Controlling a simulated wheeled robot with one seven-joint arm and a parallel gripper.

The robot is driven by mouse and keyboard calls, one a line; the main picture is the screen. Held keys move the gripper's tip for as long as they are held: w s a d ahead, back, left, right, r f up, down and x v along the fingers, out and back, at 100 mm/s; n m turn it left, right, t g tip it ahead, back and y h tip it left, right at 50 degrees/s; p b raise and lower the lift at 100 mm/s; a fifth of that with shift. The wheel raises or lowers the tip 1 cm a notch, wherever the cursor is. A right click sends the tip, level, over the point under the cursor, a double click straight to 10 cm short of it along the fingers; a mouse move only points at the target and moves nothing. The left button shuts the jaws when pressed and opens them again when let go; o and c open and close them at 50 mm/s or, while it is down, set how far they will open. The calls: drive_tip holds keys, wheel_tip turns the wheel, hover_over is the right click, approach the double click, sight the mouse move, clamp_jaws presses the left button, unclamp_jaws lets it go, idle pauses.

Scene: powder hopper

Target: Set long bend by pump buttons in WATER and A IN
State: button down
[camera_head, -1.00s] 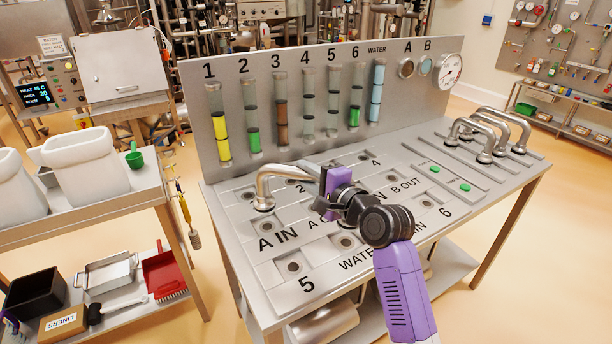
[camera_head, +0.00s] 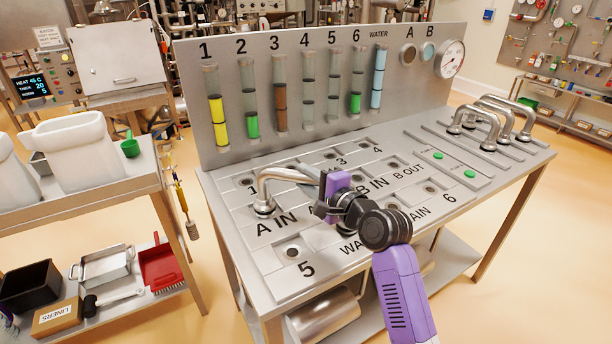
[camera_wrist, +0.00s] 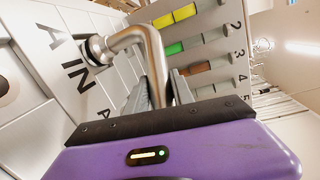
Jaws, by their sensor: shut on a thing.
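A steel bend (camera_head: 288,174) is in my gripper (camera_head: 322,205), whose jaws are shut on its straight part. In the wrist view the bend (camera_wrist: 128,36) runs up between the jaws (camera_wrist: 160,92) and curves to a flanged end beside the A IN label. In the head view that flanged end (camera_head: 264,208) is at the plate just above A IN; I cannot tell whether it is seated. The bend's other end is hidden by my gripper. The WATER label (camera_head: 350,246) is partly covered by my arm. The green pump buttons (camera_head: 438,156) (camera_head: 470,174) are on the right of the panel.
Several other bends (camera_head: 490,122) stand at the panel's right end. The upright back board (camera_head: 330,75) carries coloured level tubes and a gauge (camera_head: 450,58). An open port (camera_head: 292,252) lies above label 5. A side cart (camera_head: 130,185) with white tubs stands at left.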

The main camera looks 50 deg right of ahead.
drive_tip(key=shift+r, duration=0.1)
drive_tip(key=c, duration=1.1)
unclamp_jaws()
drive_tip(key=shift+o, duration=0.4)
drive_tip(key=shift+s+f, duration=0.1)
drive_tip(key=shift+f, duration=0.15)
drive_tip(key=v, duration=0.7)
drive_tip(key=shift+s+a+r, duration=0.1)
drive_tip(key=shift+s+r, duration=0.15)
drive_tip(key=shift+s, duration=0.05)
